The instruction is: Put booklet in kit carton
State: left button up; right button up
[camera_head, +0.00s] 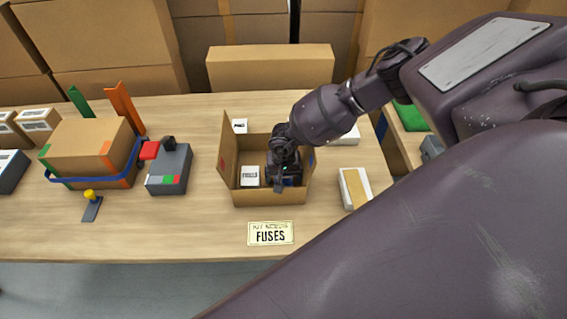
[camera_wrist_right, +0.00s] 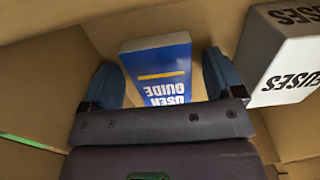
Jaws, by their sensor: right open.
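The open cardboard kit carton (camera_head: 268,198) stands on the table near the middle of the head view. A white fuses box (camera_head: 250,176) is inside it on the left; it also shows at the upper right of the right wrist view (camera_wrist_right: 282,58). My right gripper (camera_head: 284,180) reaches down into the carton, right of the fuses box. In the right wrist view the blue booklet (camera_wrist_right: 160,68), marked USER GUIDE, lies inside the carton between the open fingers (camera_wrist_right: 163,85). A gap shows beside the right finger. My left gripper is out of view.
A card reading FUSES (camera_head: 270,233) lies in front of the carton. A grey device (camera_head: 170,169) and a blue-strapped box (camera_head: 92,150) stand left. A white-and-tan box (camera_head: 354,188) lies right. Bare table separates the grey device from the carton.

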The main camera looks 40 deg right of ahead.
aim_at(284, 178)
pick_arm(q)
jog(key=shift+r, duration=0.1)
pick_arm(e)
jog(key=shift+r, duration=0.25)
pick_arm(q)
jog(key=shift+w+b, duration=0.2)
jog(key=shift+b, duration=0.2)
pick_arm(e)
notch_tip(284, 178, up, 12)
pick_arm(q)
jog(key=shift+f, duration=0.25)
pick_arm(e)
jog(key=shift+f, duration=0.15)
